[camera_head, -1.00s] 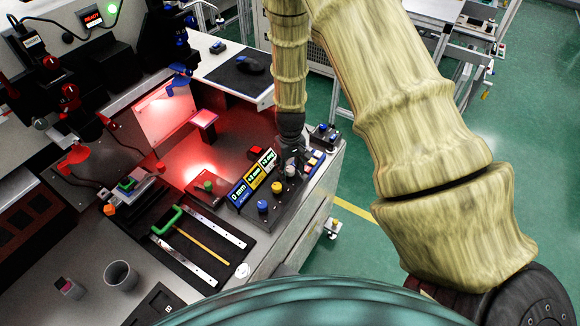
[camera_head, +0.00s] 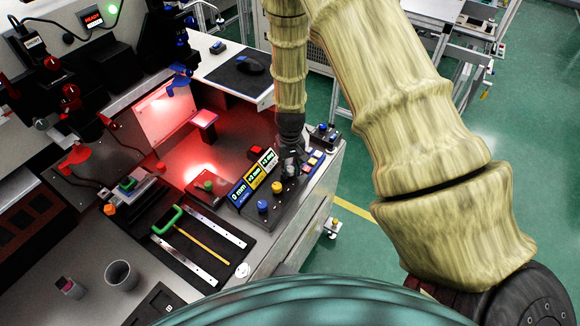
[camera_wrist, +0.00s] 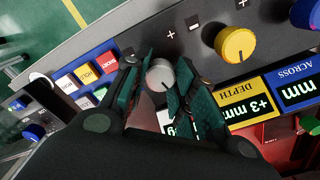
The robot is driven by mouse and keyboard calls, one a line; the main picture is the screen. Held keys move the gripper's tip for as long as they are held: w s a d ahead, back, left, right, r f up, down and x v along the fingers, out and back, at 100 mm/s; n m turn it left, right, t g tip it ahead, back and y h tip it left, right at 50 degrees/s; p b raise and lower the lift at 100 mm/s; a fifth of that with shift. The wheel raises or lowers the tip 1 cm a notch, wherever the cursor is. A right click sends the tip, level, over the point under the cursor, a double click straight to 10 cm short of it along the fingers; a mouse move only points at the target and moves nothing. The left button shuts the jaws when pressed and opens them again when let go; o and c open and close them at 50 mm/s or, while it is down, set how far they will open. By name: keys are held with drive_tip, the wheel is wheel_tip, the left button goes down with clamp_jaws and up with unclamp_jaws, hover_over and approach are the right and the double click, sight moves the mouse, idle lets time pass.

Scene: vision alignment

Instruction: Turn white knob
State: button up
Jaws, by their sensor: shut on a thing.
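The white knob (camera_wrist: 160,75) sits on a dark control panel, between my fingers in the wrist view. In the head view my gripper hides it. My gripper (camera_wrist: 161,80) is shut on the knob, with one green-padded finger on each side; it also shows over the panel's right part in the head view (camera_head: 291,165). The third display, by the white knob, is mostly hidden by my fingers in the wrist view.
A yellow knob (camera_wrist: 235,44) and a blue knob (camera_head: 263,206) stand beside it on the panel. The yellow DEPTH display (camera_wrist: 252,107) reads +3 mm. Coloured buttons (camera_wrist: 89,75) lie on the other side. A green-handled tool (camera_head: 169,219) lies on a black mat.

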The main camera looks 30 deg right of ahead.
sight(291, 168)
drive_tip(key=shift+w+d+r+m+p, duration=0.1)
drive_tip(key=shift+m+p, duration=0.3)
drive_tip(key=shift+m, duration=2.2)
drive_tip(key=o, duration=1)
drive_tip(key=shift+o, duration=0.2)
drive_tip(key=shift+r, duration=0.1)
wheel_tip(291, 168, up, 12)
